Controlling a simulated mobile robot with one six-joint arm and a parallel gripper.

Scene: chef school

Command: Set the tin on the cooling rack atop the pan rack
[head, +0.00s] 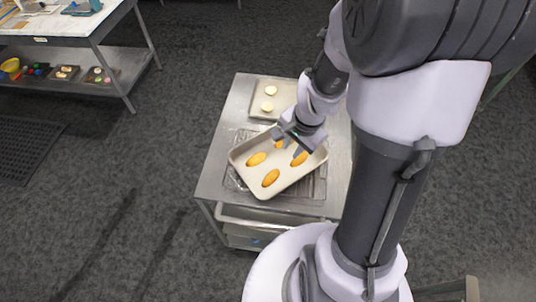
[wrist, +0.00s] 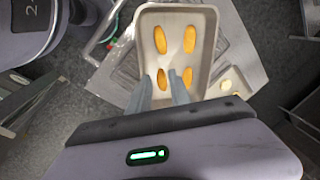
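The tin (head: 240,153) is a cream rectangular pan with several golden oval cakes in it. It lies at an angle over a wire cooling rack (head: 236,183) on the metal pan rack (head: 222,145); I cannot tell whether it rests flat on the wires. My gripper (head: 297,143) is over the tin's far right end, pointing down. In the wrist view the gripper's fingers (wrist: 159,80) stand apart over the near end of the tin (wrist: 205,55), with the tin's interior showing between them. Whether they touch the tin is unclear.
A shallow tray (head: 288,90) with pale rounds sits behind the tin on the same top. A steel table (head: 70,25) with a lower shelf of small trays and a yellow bowl (head: 10,65) stands at upper left. The dark floor (head: 110,160) on the left is mostly clear.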

